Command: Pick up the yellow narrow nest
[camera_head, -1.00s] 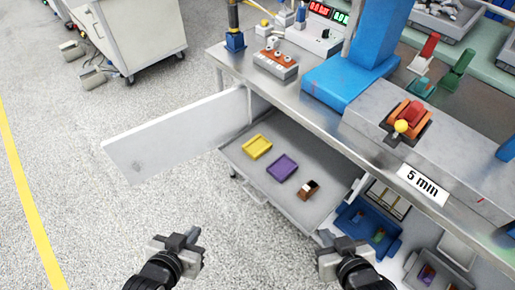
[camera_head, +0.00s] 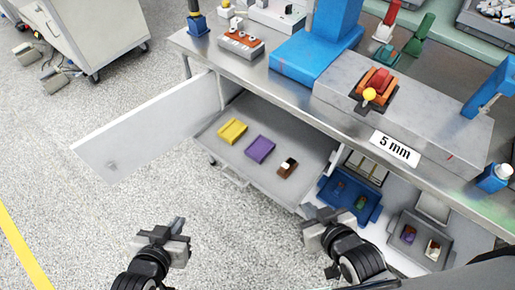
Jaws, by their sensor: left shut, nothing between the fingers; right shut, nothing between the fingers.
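The yellow narrow nest (camera_head: 232,131) is a small yellow tray-like piece. It lies on the grey shelf (camera_head: 225,154) below the bench top, left of a purple nest (camera_head: 260,149). My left gripper (camera_head: 178,228) is shut and empty over the floor, in front of the shelf and well below the yellow nest in the picture. My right gripper (camera_head: 312,222) is shut and empty near the front right corner of the shelf. Neither gripper touches a nest.
A brown piece (camera_head: 287,168) lies right of the purple nest. An open white door (camera_head: 140,135) sticks out left of the shelf. Blue (camera_head: 347,203) and grey bins stand at the right. The bench top (camera_head: 240,70) overhangs the back. Floor before the shelf is clear.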

